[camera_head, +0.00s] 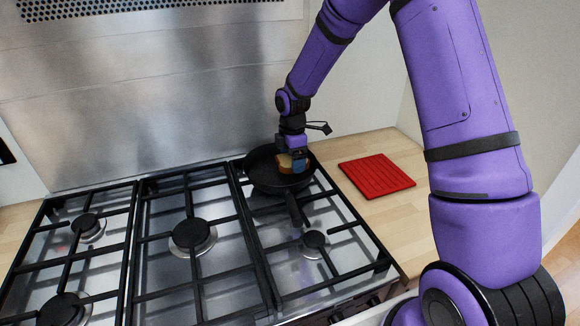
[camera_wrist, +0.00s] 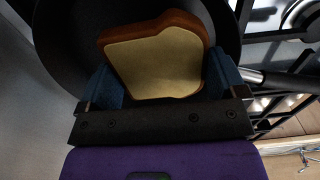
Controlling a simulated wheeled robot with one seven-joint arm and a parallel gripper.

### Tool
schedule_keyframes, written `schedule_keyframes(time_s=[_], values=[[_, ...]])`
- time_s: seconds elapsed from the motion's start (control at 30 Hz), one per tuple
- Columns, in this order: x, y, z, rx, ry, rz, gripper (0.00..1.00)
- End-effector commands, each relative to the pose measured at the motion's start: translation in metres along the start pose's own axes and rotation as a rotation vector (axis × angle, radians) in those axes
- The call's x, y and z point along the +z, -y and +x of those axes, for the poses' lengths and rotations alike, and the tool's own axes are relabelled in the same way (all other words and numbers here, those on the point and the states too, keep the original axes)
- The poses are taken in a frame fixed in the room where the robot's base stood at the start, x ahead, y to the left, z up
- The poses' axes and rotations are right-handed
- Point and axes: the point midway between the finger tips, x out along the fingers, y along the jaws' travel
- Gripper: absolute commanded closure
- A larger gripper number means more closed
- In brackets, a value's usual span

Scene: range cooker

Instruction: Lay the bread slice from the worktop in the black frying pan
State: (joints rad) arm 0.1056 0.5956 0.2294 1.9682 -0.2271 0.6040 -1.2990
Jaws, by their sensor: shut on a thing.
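The bread slice (camera_wrist: 158,62) is pale with a brown crust. My gripper (camera_wrist: 163,84) is shut on it, with a blue finger at each side of the slice. The black frying pan (camera_wrist: 62,50) fills the background behind the slice in the wrist view. In the head view the pan (camera_head: 262,180) sits on the back right burner of the cooker, its handle pointing toward the front. My gripper (camera_head: 293,163) is over the pan there, and the bread slice (camera_head: 285,161) shows partly at its fingers. I cannot tell whether the slice touches the pan.
A red ridged mat (camera_head: 376,176) lies on the wooden worktop (camera_head: 398,226) right of the cooker. Black grates (camera_head: 190,205) cover the burners, and those left of the pan are empty. A steel splashback (camera_head: 150,110) stands behind the cooker.

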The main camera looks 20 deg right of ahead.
Motion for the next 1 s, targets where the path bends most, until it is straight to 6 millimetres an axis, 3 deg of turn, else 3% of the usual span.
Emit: schedule_keyframes(time_s=[0.4, 0.77, 0.8, 1.0], values=[[0.0, 0.0, 0.04, 0.0, 0.0, 0.0, 0.33], [0.0, 0.0, 0.043, 0.001, 0.0, 0.0, 0.33], [0.0, 0.0, 0.042, 0.002, 0.0, 0.0, 0.01], [0.0, 0.0, 0.042, 0.002, 0.0, 0.0, 0.0]])
